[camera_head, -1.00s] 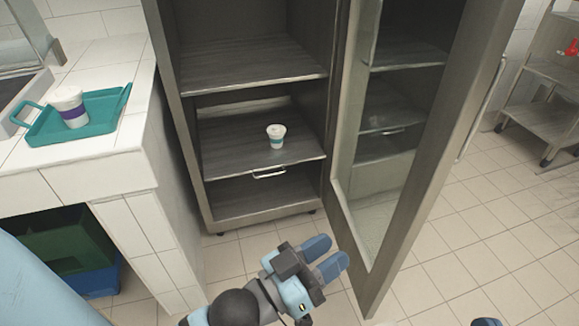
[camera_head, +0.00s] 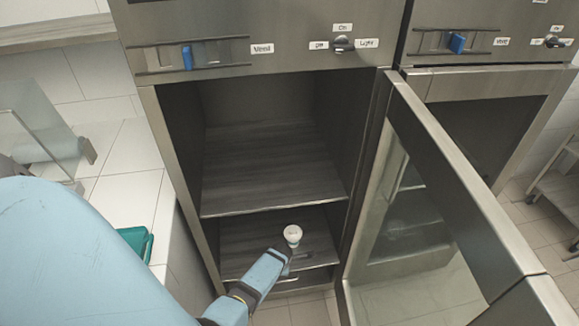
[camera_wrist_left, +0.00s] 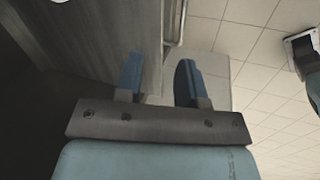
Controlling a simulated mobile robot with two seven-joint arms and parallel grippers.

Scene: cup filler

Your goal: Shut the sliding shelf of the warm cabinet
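The warm cabinet (camera_head: 148,120) stands with its glass door (camera_head: 450,185) swung open to the right. Its lower shelf (camera_head: 245,240) carries a white cup (camera_head: 292,235), upright near the front right. How far this shelf sticks out is hard to tell. My left gripper (camera_head: 285,258) is at the shelf's front edge, in front of the cup, and hides part of the edge. In the left wrist view my left gripper (camera_wrist_left: 158,80) is open, its blue fingers apart and empty. A metal handle (camera_wrist_left: 175,22) shows just beyond the fingertips. My right gripper is not in view.
A fixed-looking upper shelf (camera_head: 270,175) is above, empty. A tiled counter (camera_head: 125,180) with a teal tray (camera_head: 137,240) stands at the left. The open door bounds the space on the right. A metal rack (camera_head: 560,195) is at the far right.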

